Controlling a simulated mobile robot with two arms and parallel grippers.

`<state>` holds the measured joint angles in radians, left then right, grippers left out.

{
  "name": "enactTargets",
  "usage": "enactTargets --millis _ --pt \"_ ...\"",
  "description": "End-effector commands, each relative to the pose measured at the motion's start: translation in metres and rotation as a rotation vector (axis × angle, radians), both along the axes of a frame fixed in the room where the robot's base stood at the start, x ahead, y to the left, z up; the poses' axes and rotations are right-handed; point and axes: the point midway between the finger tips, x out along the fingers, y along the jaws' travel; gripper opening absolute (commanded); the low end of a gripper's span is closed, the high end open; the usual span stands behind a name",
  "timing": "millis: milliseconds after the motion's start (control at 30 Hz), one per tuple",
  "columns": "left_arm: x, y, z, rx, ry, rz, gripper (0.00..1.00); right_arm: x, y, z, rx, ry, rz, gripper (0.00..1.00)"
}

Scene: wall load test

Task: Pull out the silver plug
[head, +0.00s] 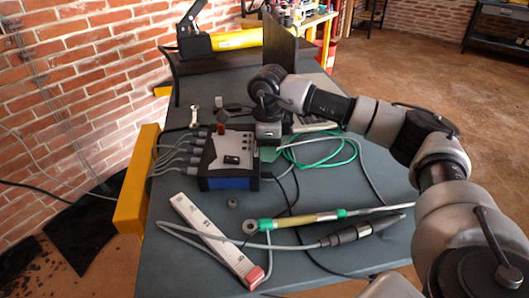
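A grey and blue measuring box (231,160) stands on the dark table. Several grey cable plugs (172,151) sit side by side in its left face, with cables hanging off to the left. I cannot tell which plug is the silver one; it may be on the side hidden by my gripper. My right gripper (267,137) points down at the box's far right corner, beside a green connector (269,154). Its fingertips are too small and covered to show whether they are open or hold anything. My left gripper is out of view.
A white bar (212,236), a rod with green ends (297,220) and a black cable connector (346,235) lie in front of the box. A coiled green cable (322,152) lies to the right. A dark upright plate (279,44) stands behind my gripper.

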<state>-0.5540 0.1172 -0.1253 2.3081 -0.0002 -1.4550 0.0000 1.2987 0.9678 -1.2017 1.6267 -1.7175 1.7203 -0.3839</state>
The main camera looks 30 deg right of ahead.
Motion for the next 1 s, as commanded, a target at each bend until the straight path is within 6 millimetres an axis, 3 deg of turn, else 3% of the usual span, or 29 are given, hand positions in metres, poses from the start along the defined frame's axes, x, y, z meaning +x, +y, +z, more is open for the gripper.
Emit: enactTargets --millis 133,333,367,1000 --pt "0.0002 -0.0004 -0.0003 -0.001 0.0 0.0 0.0 0.0 0.0001 -0.0002 0.0 0.0 0.0 0.32" --pt "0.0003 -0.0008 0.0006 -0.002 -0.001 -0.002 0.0 -0.0001 0.0001 -0.0003 0.0 0.0 0.0 0.01" --pt "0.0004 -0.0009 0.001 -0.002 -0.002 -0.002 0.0 -0.0001 0.0001 -0.0003 0.0 0.0 0.0 0.0" --pt "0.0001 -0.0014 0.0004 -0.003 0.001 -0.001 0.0 -0.0031 -0.0052 -0.0004 -0.001 0.002 -0.001 0.0"
